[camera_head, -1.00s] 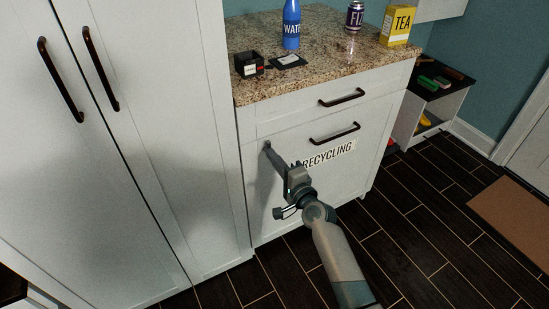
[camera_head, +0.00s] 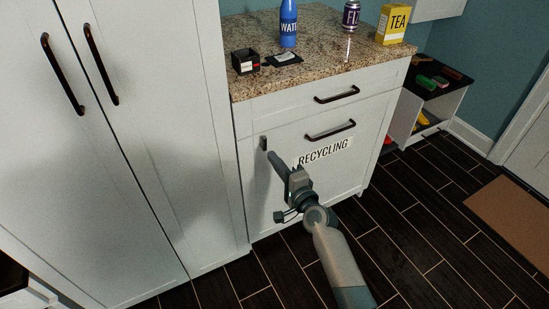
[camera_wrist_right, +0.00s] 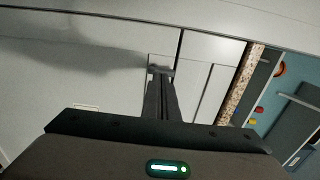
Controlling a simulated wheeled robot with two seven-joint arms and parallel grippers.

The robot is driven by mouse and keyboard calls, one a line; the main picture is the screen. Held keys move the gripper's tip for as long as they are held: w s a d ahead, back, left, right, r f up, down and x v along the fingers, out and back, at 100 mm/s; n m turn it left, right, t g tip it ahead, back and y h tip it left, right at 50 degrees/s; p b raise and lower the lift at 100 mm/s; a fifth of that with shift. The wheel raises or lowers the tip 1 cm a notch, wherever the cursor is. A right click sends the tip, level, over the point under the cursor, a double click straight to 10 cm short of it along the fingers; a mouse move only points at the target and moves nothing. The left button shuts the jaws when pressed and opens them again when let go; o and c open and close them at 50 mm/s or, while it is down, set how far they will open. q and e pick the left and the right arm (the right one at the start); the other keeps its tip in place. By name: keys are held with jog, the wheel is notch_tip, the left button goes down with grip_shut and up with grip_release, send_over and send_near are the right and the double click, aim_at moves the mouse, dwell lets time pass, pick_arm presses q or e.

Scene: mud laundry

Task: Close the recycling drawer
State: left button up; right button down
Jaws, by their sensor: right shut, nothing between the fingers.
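The recycling drawer (camera_head: 343,175) is the tall white lower front with the RECYCLING label (camera_head: 323,151) and a dark bar handle (camera_head: 331,130). Its front looks flush with the cabinet, with no clear gap around it. My right gripper (camera_head: 270,155) is shut and empty, its fingers pointing at the upper left part of this front. A small dark patch shows on the front just beyond the tips; I cannot tell whether they touch. The wrist view shows the shut fingers (camera_wrist_right: 160,88) close to the white front. My left gripper is not in view.
A shallow upper drawer with a handle (camera_head: 337,94) is above, under a granite counter (camera_head: 320,55) holding a bottle, can, tea box and small black box. A tall white cabinet (camera_head: 150,150) stands left. Dark floor (camera_head: 420,230) is clear at right.

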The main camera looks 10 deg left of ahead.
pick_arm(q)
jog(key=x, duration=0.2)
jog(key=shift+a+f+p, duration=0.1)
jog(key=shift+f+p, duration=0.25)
pick_arm(e)
jog(key=v, duration=1)
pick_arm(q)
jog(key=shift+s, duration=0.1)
pick_arm(e)
jog(key=shift+s+d, duration=0.1)
jog(key=shift+d, duration=0.05)
